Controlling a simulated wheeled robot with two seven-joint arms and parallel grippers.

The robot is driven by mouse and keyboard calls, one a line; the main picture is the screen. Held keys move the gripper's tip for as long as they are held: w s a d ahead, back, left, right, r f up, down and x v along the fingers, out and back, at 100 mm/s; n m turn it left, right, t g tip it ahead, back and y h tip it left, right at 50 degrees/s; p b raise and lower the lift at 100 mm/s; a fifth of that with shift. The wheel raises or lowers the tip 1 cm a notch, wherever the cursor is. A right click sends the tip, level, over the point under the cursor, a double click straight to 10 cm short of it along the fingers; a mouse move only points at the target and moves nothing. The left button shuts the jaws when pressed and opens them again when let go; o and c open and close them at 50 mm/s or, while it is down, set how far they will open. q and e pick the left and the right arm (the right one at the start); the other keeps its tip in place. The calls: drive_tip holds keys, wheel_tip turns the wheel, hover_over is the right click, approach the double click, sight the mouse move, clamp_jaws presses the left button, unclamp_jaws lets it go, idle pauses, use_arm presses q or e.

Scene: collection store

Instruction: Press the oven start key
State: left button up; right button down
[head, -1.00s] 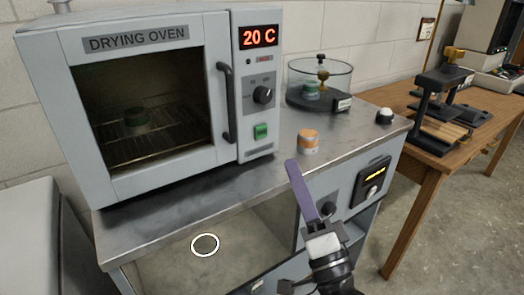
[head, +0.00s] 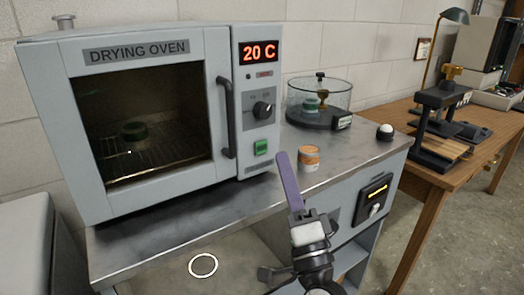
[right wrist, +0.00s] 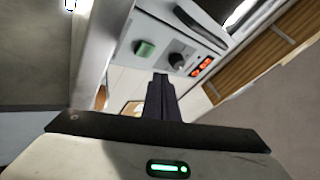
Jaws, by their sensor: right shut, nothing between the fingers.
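The drying oven (head: 152,120) stands on the metal bench at left, its door shut and its display reading 20 C. The green start key (head: 261,148) is low on its control panel, under the dark knob (head: 263,109). My right gripper (head: 283,158) is shut and empty, its purple fingers pointing up just right of the key in the head view. In the right wrist view the closed fingers (right wrist: 160,82) point toward the panel, with the green key (right wrist: 144,48) to their upper left. The fingers look apart from the key. My left gripper is not in view.
An orange-banded jar (head: 309,158) stands on the bench close right of my gripper. A glass desiccator (head: 319,100) stands behind it. A small dark object with a white dome (head: 385,132) is near the bench's right end. A wooden table (head: 455,165) is further right.

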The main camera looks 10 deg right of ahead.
sight(261, 147)
drive_tip(key=w, duration=0.1)
drive_tip(key=w+a, duration=0.1)
drive_tip(key=shift+w, duration=0.4)
drive_tip(key=shift+w+a, duration=0.15)
drive_tip(key=shift+w, duration=0.15)
idle(0.8)
drive_tip(key=shift+w, duration=0.1)
idle(0.7)
drive_tip(key=shift+w+a+b, duration=0.1)
drive_tip(key=shift+w+b, duration=0.15)
drive_tip(key=shift+b, duration=0.05)
drive_tip(key=shift+w+a+r, duration=0.25)
drive_tip(key=shift+a+r, duration=0.05)
drive_tip(key=shift+r, duration=0.15)
idle(1.4)
drive_tip(key=shift+s+f+y, duration=0.1)
drive_tip(key=shift+f+y, duration=0.1)
drive_tip(key=shift+y, duration=0.1)
drive_tip(key=shift+s, duration=0.15)
